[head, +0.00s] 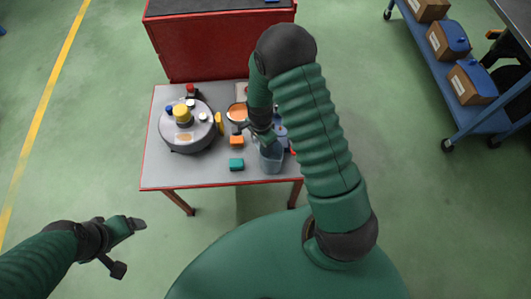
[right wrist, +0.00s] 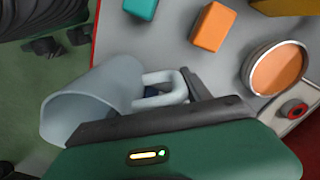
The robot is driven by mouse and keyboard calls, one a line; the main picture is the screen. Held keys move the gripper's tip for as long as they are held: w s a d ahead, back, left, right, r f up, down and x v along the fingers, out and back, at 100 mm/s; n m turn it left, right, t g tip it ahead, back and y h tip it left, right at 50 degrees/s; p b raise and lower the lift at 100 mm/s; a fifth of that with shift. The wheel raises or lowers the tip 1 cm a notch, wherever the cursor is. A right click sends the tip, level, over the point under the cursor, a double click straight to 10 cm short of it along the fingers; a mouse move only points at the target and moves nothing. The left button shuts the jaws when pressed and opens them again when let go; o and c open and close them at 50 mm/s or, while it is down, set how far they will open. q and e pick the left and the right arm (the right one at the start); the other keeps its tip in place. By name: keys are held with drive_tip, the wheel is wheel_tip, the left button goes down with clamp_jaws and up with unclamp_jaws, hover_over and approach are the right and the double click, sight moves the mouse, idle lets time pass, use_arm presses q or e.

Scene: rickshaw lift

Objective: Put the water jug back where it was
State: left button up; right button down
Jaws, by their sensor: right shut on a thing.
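The water jug (head: 271,161) is a pale, translucent blue-grey vessel near the front right of the small grey table (head: 206,177). In the right wrist view the jug (right wrist: 92,103) shows its wide open mouth and its looped handle (right wrist: 158,80). My right gripper (head: 264,136) is shut on the handle, and its dark fingers also show in the right wrist view (right wrist: 185,105). I cannot tell whether the jug's base touches the table. My left gripper (head: 130,247) is open and empty over the floor, left of the table.
A round grey device (head: 187,134) with a yellow cap stands at the table's left. An orange block (head: 236,141), a teal block (head: 236,165) and an orange-topped round container (head: 237,113) are near the jug. A red cabinet (head: 210,45) stands behind; a blue shelf (head: 437,70) is right.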

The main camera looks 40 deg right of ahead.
drive_tip(key=shift+r, duration=0.15)
drive_tip(key=shift+r+p, duration=0.45)
drive_tip(key=shift+r, duration=1.05)
drive_tip(key=shift+s+r, duration=0.1)
drive_tip(key=shift+r, duration=0.15)
drive_tip(key=s+a+r+p, duration=0.1)
drive_tip(key=s+a+p, duration=0.2)
drive_tip(key=s, duration=1.2)
drive_tip(key=shift+a+r, duration=0.15)
drive_tip(key=shift+a, duration=0.4)
drive_tip(key=shift+s, duration=0.1)
idle(1.0)
